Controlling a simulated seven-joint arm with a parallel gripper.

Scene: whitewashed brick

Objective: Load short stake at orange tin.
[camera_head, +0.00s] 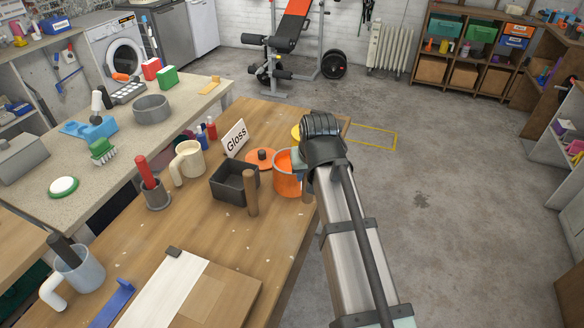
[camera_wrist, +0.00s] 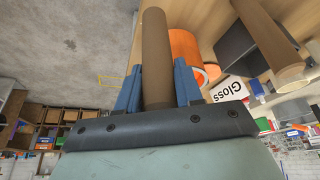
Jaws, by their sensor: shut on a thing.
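My gripper (camera_wrist: 157,85) has blue fingers shut on a plain brown wooden stake (camera_wrist: 155,55). In the head view my gripper hides most of this stake; a bit of brown shows below it, just right of the tin. The orange tin (camera_head: 287,177) stands open near the table's right edge, partly behind my gripper. It also shows in the wrist view (camera_wrist: 184,46), close beside the held stake and overlapped by it. I cannot tell whether they touch. A second brown stake (camera_head: 251,193) stands upright at the black box's front right corner; it also shows in the wrist view (camera_wrist: 272,45).
The black open box (camera_head: 229,190), an orange lid (camera_head: 261,158) and a white "Gloss" sign (camera_head: 235,138) are left of the tin. A cream mug (camera_head: 188,160) and a grey cup with a red-handled tool (camera_head: 157,198) stand further left. Open floor lies right of the table.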

